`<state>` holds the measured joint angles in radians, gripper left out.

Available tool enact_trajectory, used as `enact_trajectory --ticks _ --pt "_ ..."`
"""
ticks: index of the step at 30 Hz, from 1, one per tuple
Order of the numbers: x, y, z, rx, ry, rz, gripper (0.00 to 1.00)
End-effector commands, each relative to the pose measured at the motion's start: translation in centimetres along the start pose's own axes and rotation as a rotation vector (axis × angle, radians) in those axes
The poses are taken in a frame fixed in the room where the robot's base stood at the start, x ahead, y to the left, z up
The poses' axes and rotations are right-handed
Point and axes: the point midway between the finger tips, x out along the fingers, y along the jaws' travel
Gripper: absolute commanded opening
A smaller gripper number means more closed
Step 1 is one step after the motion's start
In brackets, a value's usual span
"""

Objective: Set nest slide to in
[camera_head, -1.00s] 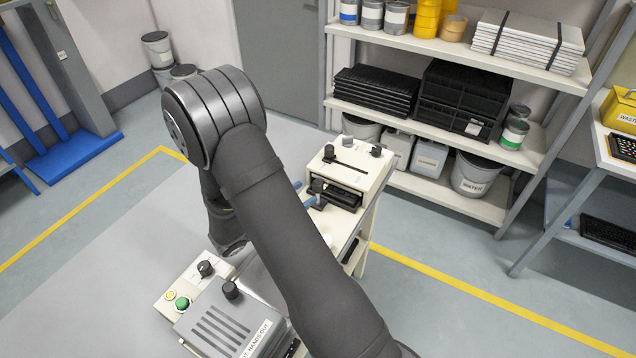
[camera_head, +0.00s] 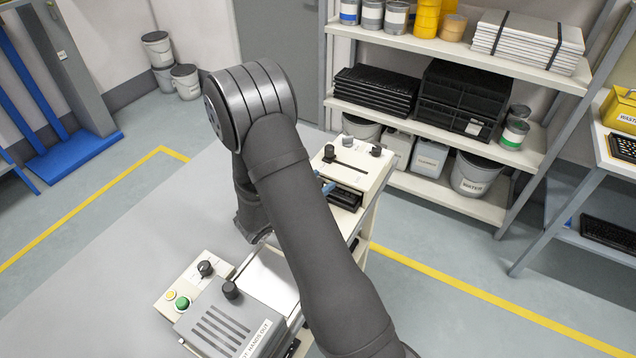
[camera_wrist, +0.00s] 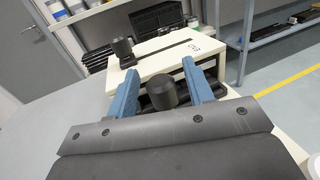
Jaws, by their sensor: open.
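The cream machine (camera_head: 357,163) stands at the far end of the bench, with a slot and knobs on its top. A dark nest opening (camera_head: 345,197) shows in its front. In the wrist view a dark round knob (camera_wrist: 162,91) stands at the front of the machine (camera_wrist: 160,60), over the dark opening. My gripper (camera_wrist: 160,67) is open, its two blue fingers on either side of this knob. Gaps show beside the knob. In the head view my arm hides most of the gripper; only a blue fingertip (camera_head: 327,187) shows by the machine's front.
A top knob (camera_wrist: 122,50) stands on the machine close beyond the left finger. A grey vented unit (camera_head: 222,325) with a green button (camera_head: 182,303) is at the near end of the bench. A shelf rack (camera_head: 450,190) stands behind. The grey area left of the arm is clear.

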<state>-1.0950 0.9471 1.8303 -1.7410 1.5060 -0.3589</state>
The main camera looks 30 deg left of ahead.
Motion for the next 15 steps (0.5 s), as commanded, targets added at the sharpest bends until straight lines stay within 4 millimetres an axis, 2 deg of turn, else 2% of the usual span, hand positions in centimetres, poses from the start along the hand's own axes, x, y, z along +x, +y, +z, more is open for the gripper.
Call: enact_trajectory --ticks 2,9,15 --pt "-0.02 0.00 0.00 0.000 0.000 0.000 0.47" --pt "-0.04 0.00 0.00 0.000 0.000 0.000 0.02" --pt "0.20 0.07 0.00 0.001 0.000 -0.001 0.00"
